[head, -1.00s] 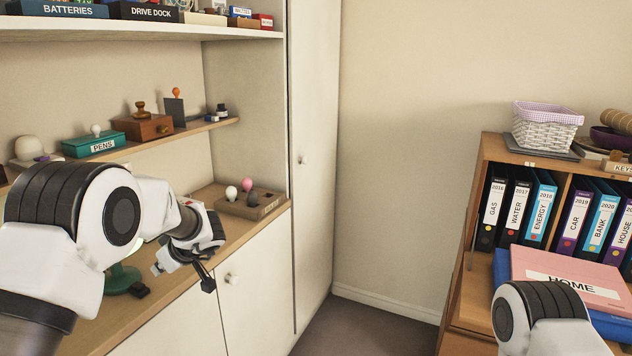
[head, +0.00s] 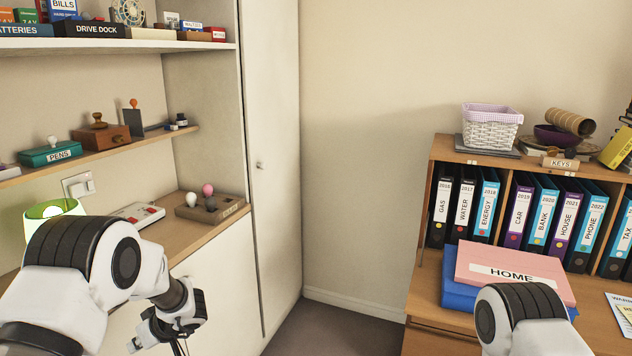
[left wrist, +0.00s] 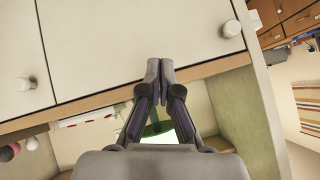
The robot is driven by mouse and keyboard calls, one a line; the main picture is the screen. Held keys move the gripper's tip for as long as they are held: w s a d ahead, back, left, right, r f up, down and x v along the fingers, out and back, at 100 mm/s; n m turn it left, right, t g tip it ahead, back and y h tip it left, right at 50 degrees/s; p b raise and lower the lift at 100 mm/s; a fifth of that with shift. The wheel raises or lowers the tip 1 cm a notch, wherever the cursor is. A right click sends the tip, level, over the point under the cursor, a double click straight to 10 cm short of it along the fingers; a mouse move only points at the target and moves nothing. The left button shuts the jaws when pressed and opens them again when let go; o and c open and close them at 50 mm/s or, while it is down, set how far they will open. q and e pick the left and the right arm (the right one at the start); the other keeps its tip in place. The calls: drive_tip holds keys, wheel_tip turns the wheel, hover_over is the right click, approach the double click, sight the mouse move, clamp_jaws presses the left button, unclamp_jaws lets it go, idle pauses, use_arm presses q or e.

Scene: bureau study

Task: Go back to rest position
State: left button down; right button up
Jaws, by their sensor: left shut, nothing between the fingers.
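My left gripper (head: 178,346) hangs low at the bottom of the head view, in front of the wooden counter and white cupboard doors. Its fingers are cut off by the frame edge there. In the left wrist view my left gripper (left wrist: 160,70) shows its fingertips together with nothing between them. The wrist view is tilted, with the counter edge running behind the fingers. My right arm shows only as a white and black joint at the bottom right of the head view. My right gripper is out of view.
The floor between the units is clear.

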use_arm(q)
drive_tip(key=s+d+f+m+h, duration=0.3)
drive_tip(key=s+f+m, duration=0.8)
drive_tip(key=s+f, duration=1.1)
drive_tip(key=s+d+r+g+h, duration=0.1)
drive_tip(key=s+d+r+h, duration=0.1)
drive_tip(key=s+d+h, duration=0.4)
drive_tip(key=s+d, duration=0.5)
drive_tip(key=s, duration=0.4)
drive_tip(key=shift+s+d+r+g+h, duration=0.2)
drive_tip(key=shift+s+d+g+h, duration=0.1)
drive_tip(key=shift+g, duration=0.1)
